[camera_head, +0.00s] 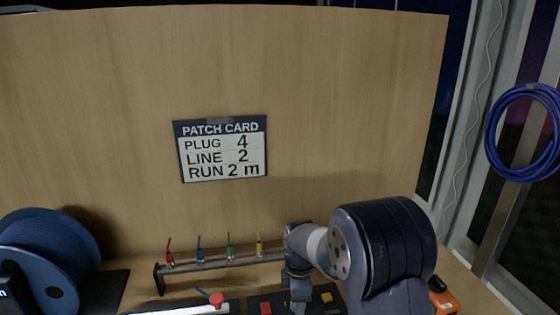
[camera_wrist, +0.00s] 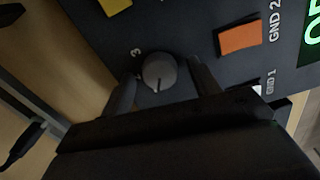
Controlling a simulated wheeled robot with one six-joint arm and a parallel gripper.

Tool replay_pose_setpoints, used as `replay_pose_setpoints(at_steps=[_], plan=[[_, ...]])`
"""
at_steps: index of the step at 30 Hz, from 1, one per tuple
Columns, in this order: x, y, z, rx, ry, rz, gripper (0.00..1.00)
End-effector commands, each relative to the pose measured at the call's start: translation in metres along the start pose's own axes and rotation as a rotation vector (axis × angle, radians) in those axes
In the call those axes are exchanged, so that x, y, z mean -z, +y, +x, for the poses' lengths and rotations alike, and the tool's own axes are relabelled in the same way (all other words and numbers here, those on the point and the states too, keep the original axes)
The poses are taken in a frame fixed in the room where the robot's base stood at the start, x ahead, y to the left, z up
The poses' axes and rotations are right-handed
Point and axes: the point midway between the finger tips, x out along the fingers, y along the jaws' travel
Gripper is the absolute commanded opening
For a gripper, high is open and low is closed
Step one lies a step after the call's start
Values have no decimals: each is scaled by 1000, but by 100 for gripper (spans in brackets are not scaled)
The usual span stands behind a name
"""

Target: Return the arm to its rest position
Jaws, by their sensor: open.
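My arm (camera_head: 385,240) reaches over the bench at the lower right of the head view, bent down toward a dark panel. My gripper (camera_head: 298,303) points down at this panel, its tips partly cut off by the lower edge. In the wrist view, my gripper (camera_wrist: 162,88) is open, with one dark finger on each side of a round grey knob (camera_wrist: 159,72). I cannot tell whether the fingers touch the knob.
The dark panel (camera_wrist: 190,35) bears an orange button (camera_wrist: 240,38) and a yellow one (camera_wrist: 116,5). A rack (camera_head: 215,264) with several coloured plugs stands behind. A blue cable reel (camera_head: 50,255) is at left. An orange device (camera_head: 444,300) lies beside my arm. A wooden board (camera_head: 330,100) closes the back.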

Motion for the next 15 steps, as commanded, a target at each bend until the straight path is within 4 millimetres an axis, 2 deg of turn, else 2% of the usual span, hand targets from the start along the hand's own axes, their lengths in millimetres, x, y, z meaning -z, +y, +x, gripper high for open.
replay_pose_setpoints(at_steps=[15], plan=[[0,0,0,2,-1,419,58]])
